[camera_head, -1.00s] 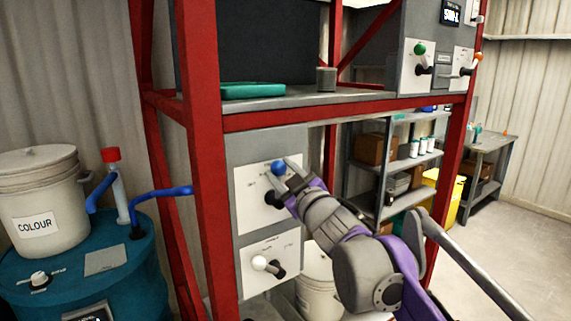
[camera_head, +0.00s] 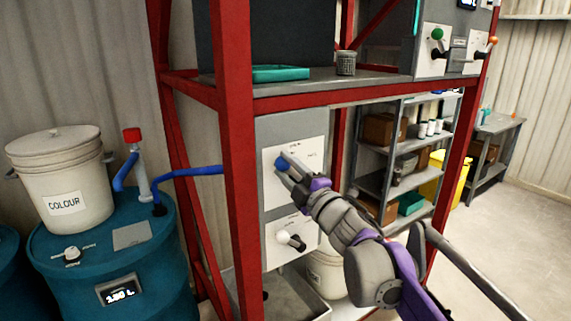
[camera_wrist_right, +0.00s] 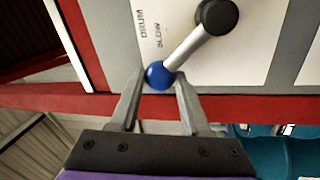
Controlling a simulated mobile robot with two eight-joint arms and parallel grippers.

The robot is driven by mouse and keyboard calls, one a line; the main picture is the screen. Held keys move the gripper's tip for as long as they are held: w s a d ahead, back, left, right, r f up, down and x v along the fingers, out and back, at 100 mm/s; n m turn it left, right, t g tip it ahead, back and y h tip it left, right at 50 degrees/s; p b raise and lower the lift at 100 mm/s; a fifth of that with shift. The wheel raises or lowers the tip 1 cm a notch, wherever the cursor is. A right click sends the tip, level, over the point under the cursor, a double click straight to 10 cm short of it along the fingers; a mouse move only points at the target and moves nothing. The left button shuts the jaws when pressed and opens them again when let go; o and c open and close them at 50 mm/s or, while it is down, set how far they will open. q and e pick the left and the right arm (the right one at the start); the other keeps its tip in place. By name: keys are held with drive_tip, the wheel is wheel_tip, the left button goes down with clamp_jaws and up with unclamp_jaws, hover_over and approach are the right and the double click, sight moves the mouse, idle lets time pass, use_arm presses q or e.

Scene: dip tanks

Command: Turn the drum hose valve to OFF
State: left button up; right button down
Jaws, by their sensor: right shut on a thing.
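The drum hose valve is a lever with a blue ball knob (camera_head: 282,163) on a white plate on the grey panel under the rack shelf. In the right wrist view the blue ball (camera_wrist_right: 159,76) ends a silver lever (camera_wrist_right: 188,48) that runs from a black pivot (camera_wrist_right: 217,15). The words DRUM and SLOW show on the plate beside it; no OFF mark is readable. My right gripper (camera_wrist_right: 157,84) is shut on the blue ball, one finger at each side. In the head view my right gripper (camera_head: 287,167) hides the pivot. My left gripper is out of view.
A lever with a white knob (camera_head: 284,237) is on a plate just below. The red rack post (camera_head: 238,150) stands close left. A blue drum (camera_head: 110,255) with a blue hose and a COLOUR bucket (camera_head: 60,185) stands further left. A teal tray (camera_head: 281,74) is on the shelf.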

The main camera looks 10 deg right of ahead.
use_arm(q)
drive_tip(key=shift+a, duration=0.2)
use_arm(e)
drive_tip(key=shift+a+f+n, duration=0.15)
drive_tip(key=shift+f+n, duration=0.05)
drive_tip(key=shift+n, duration=0.1)
drive_tip(key=shift+c, duration=1.9)
unclamp_jaws()
drive_tip(key=shift+s, duration=0.1)
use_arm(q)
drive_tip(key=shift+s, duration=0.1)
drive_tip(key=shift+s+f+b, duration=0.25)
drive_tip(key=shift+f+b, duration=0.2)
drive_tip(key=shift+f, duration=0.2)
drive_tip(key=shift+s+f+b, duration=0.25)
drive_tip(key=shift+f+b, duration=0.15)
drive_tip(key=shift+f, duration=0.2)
use_arm(e)
drive_tip(key=v, duration=1.1)
